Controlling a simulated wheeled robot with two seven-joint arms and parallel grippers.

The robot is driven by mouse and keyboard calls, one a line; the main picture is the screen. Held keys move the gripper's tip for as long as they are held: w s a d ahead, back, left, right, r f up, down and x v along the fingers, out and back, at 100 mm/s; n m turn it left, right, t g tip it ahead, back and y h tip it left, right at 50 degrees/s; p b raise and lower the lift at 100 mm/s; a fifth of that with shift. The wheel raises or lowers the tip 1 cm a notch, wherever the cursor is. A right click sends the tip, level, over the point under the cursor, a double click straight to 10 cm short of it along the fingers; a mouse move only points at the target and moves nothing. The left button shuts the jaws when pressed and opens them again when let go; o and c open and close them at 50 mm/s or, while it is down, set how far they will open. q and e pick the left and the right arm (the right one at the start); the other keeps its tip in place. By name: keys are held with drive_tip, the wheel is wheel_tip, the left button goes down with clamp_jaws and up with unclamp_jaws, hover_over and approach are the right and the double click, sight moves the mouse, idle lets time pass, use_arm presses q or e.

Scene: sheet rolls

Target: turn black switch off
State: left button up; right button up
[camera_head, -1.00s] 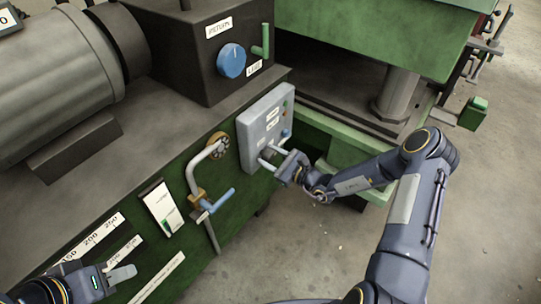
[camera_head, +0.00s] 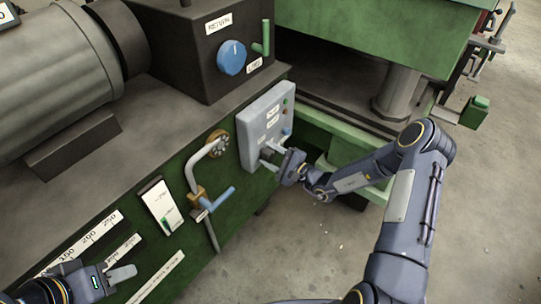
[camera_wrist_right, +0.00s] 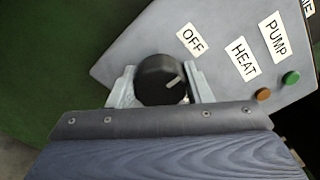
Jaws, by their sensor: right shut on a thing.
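The black switch (camera_wrist_right: 161,79) is a round knob with a pale pointer line on a grey control panel (camera_head: 264,112). In the right wrist view it sits between the two fingers of my right gripper (camera_wrist_right: 160,88), which is shut on it. The pointer line is tilted toward the right, between the OFF label (camera_wrist_right: 192,40) and the HEAT label (camera_wrist_right: 244,57). In the head view my right gripper (camera_head: 272,158) reaches the panel's lower part and hides the knob. My left gripper (camera_head: 122,274) is at the bottom left, away from the panel; its finger gap is unclear.
Orange (camera_wrist_right: 263,95) and green (camera_wrist_right: 291,77) buttons sit on the panel near the PUMP label (camera_wrist_right: 276,37). A bent pipe with a blue lever (camera_head: 220,200) stands left of the panel. A blue knob (camera_head: 231,58) is on the dark box above. Open floor lies below.

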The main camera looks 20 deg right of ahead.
drive_tip(key=shift+f, duration=0.1)
idle(0.3)
drive_tip(key=o, duration=1)
drive_tip(key=shift+s, duration=0.1)
drive_tip(key=p+v, duration=0.1)
drive_tip(key=v, duration=0.6)
drive_tip(key=shift+s+d, duration=0.25)
drive_tip(key=shift+s, duration=0.05)
